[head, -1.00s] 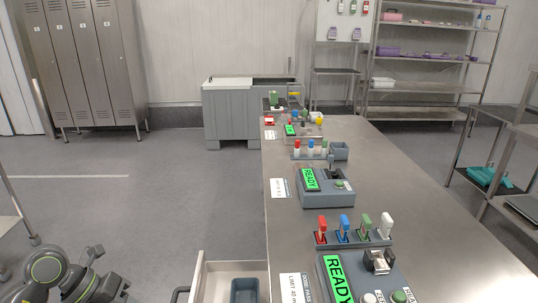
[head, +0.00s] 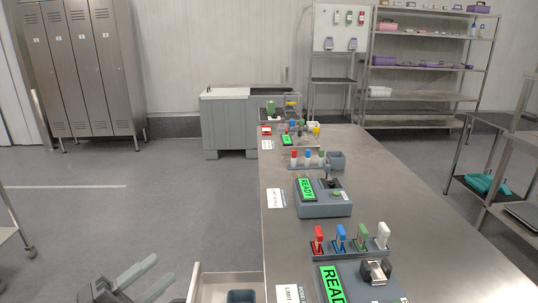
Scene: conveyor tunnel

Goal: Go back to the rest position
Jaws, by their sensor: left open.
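My left gripper (head: 146,278) shows at the bottom left of the head view, low over the floor and left of the open drawer. Its two grey fingers are apart, with nothing between them. It touches nothing that I can see. My right gripper is not in view.
A long steel table (head: 410,214) runs away on the right, bearing grey devices with green READY screens (head: 306,189) and a rack of coloured handles (head: 340,240). An open drawer (head: 226,280) juts out at its near left. Lockers (head: 88,70) stand far left; the grey floor (head: 150,205) between is clear.

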